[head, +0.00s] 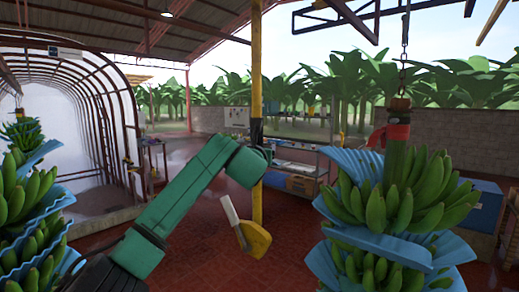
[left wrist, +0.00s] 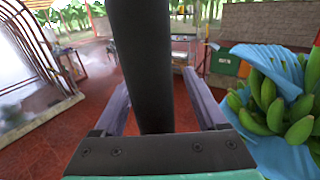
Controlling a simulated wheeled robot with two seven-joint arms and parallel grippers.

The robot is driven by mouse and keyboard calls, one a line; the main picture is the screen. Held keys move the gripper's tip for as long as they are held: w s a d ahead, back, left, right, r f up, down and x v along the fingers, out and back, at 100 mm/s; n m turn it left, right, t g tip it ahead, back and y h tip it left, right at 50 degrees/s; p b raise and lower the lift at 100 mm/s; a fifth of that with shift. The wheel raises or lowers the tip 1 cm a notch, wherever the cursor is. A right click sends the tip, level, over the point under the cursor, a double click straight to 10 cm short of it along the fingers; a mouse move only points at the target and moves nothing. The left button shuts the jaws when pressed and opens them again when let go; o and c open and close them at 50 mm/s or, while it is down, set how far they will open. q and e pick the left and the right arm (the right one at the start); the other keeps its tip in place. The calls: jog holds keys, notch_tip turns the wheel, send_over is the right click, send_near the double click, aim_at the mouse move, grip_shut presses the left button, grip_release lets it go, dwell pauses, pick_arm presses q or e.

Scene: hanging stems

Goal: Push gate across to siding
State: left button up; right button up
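A tall yellow pole (head: 256,75) with a black sleeve stands upright in the middle of the head view. No other part clearly reads as a gate, and I cannot tell where a siding is. My left arm reaches across from the lower left, and my left gripper (head: 268,153) is at the pole's black sleeve. In the left wrist view, the dark sleeve (left wrist: 143,60) stands between the two spread fingers of the left gripper (left wrist: 157,85), with a gap on the right side. My right gripper is not in view.
A banana bunch (head: 405,195) with blue sheets hangs from a chain at right; another bunch (head: 25,205) hangs at left. A yellow holder (head: 257,240) with a white handle is low at the pole. Shelves (head: 300,160) stand behind. Red floor lies between the bunches.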

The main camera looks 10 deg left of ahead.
pick_arm(q)
jog(key=s+b, duration=1)
jog(key=s, duration=0.4)
jog(key=shift+s, duration=0.3)
jog(key=shift+a, duration=0.15)
